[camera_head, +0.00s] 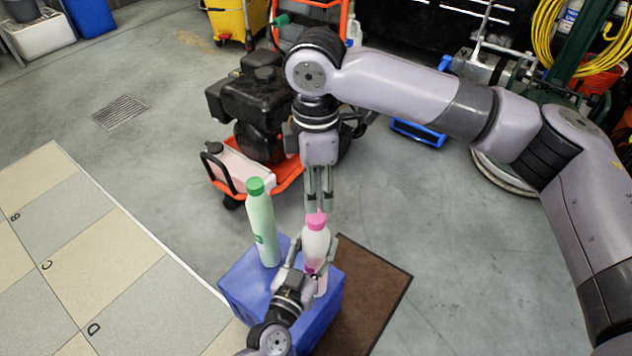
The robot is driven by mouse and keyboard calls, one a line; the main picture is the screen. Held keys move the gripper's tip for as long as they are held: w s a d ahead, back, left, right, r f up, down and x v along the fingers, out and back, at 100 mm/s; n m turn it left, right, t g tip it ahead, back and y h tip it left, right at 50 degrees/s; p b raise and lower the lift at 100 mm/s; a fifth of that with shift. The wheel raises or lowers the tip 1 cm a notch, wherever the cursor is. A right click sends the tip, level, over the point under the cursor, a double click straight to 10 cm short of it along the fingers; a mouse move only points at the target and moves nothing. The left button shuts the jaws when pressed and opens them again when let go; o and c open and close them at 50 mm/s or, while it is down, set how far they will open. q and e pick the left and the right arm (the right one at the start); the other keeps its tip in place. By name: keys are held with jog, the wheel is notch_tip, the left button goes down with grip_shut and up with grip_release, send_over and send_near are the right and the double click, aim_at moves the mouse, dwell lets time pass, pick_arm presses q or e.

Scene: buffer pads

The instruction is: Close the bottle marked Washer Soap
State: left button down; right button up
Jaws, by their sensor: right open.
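A white bottle with a pink lower part (315,243) stands on a blue block (245,285). Its pink cap (316,221) sits at the top of the bottle; I cannot tell how tightly it is seated. The label is too small or hidden to read. My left gripper (313,262) comes from below with its fingers on both sides of the bottle, apparently shut on it. My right gripper (319,208) points straight down, open, with its fingertips right at the top of the pink cap. A taller pale green bottle (262,228) with a green cap stands to the left.
A brown mat (375,285) lies right of the block, and a tiled board (105,250) lies left. Behind is an orange-framed machine with a black engine (255,105). The floor at right is open.

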aim_at(316, 216)
jog(key=shift+f, duration=0.1)
dwell(0.3)
jog(key=shift+f, duration=3.9)
grip_shut()
jog(key=m, duration=0.4)
jog(key=shift+m, duration=0.4)
jog(key=shift+o, duration=0.7)
grip_release()
